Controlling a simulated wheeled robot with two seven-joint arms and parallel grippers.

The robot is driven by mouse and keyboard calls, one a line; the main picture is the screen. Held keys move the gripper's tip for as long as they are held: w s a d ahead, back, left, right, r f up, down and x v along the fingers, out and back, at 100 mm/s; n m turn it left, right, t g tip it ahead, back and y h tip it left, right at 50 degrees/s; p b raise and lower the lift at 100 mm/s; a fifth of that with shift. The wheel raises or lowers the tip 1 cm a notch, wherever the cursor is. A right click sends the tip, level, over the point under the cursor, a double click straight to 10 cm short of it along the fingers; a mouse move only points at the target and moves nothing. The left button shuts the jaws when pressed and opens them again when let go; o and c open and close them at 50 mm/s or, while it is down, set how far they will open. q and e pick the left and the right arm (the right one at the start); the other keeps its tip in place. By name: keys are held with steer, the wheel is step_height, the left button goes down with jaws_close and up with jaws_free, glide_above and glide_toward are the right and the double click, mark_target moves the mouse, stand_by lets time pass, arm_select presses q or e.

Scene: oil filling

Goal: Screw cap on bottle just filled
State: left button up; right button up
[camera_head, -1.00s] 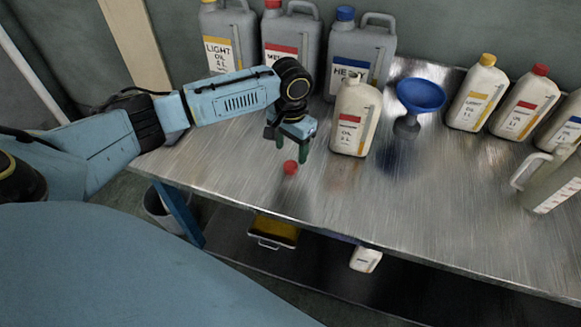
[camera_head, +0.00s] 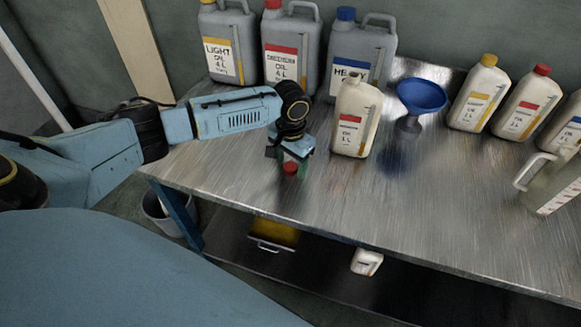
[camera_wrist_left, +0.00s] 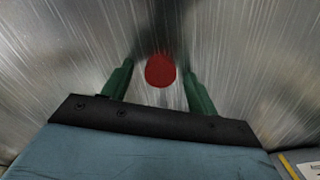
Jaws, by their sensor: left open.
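The red cap (camera_head: 290,168) lies on the metal table near its front edge. It also shows in the left wrist view (camera_wrist_left: 160,71), between and a little beyond the tips of the green fingers. My left gripper (camera_head: 291,163) is open and points down over the cap, with a finger on either side. In the left wrist view the gripper (camera_wrist_left: 158,72) has a gap on both sides of the cap. The uncapped white bottle with a red label (camera_head: 356,118) stands upright to the right of the gripper. My right gripper is not in view.
A blue funnel (camera_head: 421,95) stands right of the uncapped bottle. Several capped bottles stand along the right, such as a yellow-capped one (camera_head: 478,95). Grey canisters (camera_head: 291,50) line the back. A clear measuring jug (camera_head: 553,180) is at the right edge. The front middle of the table (camera_head: 400,215) is bare.

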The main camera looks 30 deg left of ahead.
mark_target(291, 165)
arm_select(q)
steer(key=c, duration=1.1)
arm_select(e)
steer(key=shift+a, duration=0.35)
arm_select(q)
steer(key=shift+o, duration=0.2)
